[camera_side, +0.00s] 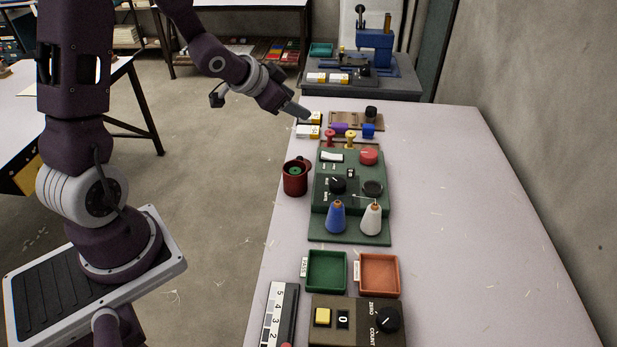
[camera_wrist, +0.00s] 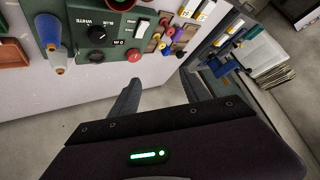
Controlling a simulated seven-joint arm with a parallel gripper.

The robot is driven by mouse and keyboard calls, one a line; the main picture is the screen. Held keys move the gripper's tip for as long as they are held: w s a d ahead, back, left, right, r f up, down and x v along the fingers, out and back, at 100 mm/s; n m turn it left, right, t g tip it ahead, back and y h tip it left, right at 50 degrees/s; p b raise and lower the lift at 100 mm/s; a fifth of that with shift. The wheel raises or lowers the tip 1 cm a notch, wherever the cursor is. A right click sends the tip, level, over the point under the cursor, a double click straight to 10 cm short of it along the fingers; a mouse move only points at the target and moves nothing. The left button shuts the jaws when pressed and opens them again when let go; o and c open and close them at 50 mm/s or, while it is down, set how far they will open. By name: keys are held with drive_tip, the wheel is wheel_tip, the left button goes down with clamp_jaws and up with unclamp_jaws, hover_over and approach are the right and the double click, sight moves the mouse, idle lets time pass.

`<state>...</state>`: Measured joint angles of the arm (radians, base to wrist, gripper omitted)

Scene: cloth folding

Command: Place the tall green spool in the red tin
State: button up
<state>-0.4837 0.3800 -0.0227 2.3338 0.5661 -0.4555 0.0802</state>
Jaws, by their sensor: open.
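The red tin (camera_side: 287,184) stands upright at the left edge of the bench, beside the green machine panel. A round green end with a dark centre, which looks like the green spool (camera_side: 295,170), shows inside the tin's mouth; its lower part is hidden by the tin wall. No other tall green spool is visible. My gripper (camera_side: 303,113) is farther back, above and apart from the tin, near the white and yellow boxes. In the wrist view my gripper (camera_wrist: 161,88) has its fingers spread with nothing between them.
A green panel (camera_side: 322,207) carries a blue cone (camera_side: 336,219) and a white cone (camera_side: 372,220). Small spools, including a purple one (camera_side: 340,128), sit behind it. A green tray (camera_side: 327,271) and an orange tray (camera_side: 379,273) lie in front. The bench's right side is clear.

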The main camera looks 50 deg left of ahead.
drive_tip(key=s+d+r+n+g+y, duration=0.1)
drive_tip(key=s+d+r+n+g, duration=0.1)
drive_tip(key=s+d+r, duration=0.5)
drive_tip(key=s+d+r+g+h, duration=0.1)
drive_tip(key=s+d, duration=0.3)
drive_tip(key=s, duration=0.6)
drive_tip(key=s+d+r+g+h, duration=0.1)
drive_tip(key=s+d+r, duration=0.2)
drive_tip(key=s, duration=0.7)
drive_tip(key=shift+s+d+r+n, duration=0.15)
drive_tip(key=shift+s+d+n, duration=0.05)
drive_tip(key=shift+d+n, duration=0.25)
